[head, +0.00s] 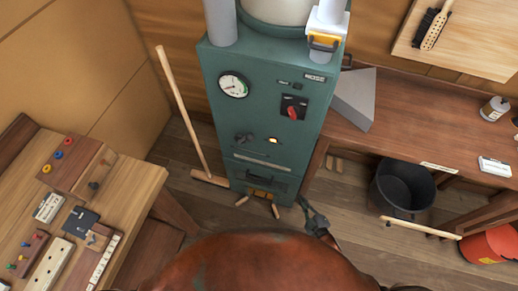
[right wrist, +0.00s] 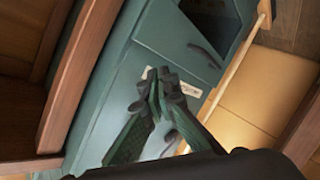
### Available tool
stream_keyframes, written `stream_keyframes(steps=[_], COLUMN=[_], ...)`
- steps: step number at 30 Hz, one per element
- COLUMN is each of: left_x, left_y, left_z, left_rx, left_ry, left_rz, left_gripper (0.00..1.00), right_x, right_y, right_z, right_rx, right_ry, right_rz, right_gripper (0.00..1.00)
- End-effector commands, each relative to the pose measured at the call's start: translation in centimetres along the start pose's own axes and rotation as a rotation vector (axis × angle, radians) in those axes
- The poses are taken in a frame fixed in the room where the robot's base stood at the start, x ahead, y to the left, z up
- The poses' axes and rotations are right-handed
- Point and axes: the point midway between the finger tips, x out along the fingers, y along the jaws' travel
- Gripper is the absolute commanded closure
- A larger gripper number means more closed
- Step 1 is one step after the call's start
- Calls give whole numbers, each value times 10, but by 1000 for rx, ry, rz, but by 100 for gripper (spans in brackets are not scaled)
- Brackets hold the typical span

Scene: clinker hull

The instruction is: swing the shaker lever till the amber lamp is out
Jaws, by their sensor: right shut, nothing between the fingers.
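A tall green cabinet (head: 262,95) stands at the middle of the head view. A small amber lamp (head: 272,140) glows on its front. A dark lever-like fitting (head: 243,138) sits left of the lamp; I cannot tell for certain that it is the shaker lever. My right gripper (head: 306,205) is low at the cabinet's right side. In the right wrist view, the right gripper (right wrist: 157,82) is shut and empty in front of the green face, overlapping a pale label plate (right wrist: 186,88). Contact cannot be told. My left gripper is not in view.
The cabinet bears a gauge (head: 233,85) and a red rotary switch (head: 292,112). A broom (head: 182,110) leans at its left. A workbench (head: 425,120) is close on the right, with a black bucket (head: 402,188) below. A tool table (head: 110,200) stands at left.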

Motion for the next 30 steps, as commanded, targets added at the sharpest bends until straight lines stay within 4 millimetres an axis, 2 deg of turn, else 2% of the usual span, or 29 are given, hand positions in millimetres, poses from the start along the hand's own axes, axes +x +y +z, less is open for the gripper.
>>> stream_keyframes(steps=[1,3,6,9,12,17,30], left_x=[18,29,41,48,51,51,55], left_y=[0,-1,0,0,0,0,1], left_z=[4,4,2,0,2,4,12], left_rx=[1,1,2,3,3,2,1], left_ry=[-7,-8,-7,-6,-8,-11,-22], left_rz=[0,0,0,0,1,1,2], left_gripper=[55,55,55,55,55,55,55], right_x=[16,24,18,6,-2,5,69], right_y=[20,49,76,90,97,101,111], right_z=[-39,-99,-169,-216,-242,-259,-315], right_rx=[-99,-236,-399,-514,-574,-592,-587], right_ry=[124,282,463,585,648,669,666], right_rz=[55,131,229,300,339,353,351], right_gripper=[100,100,100,100,100,100,100])
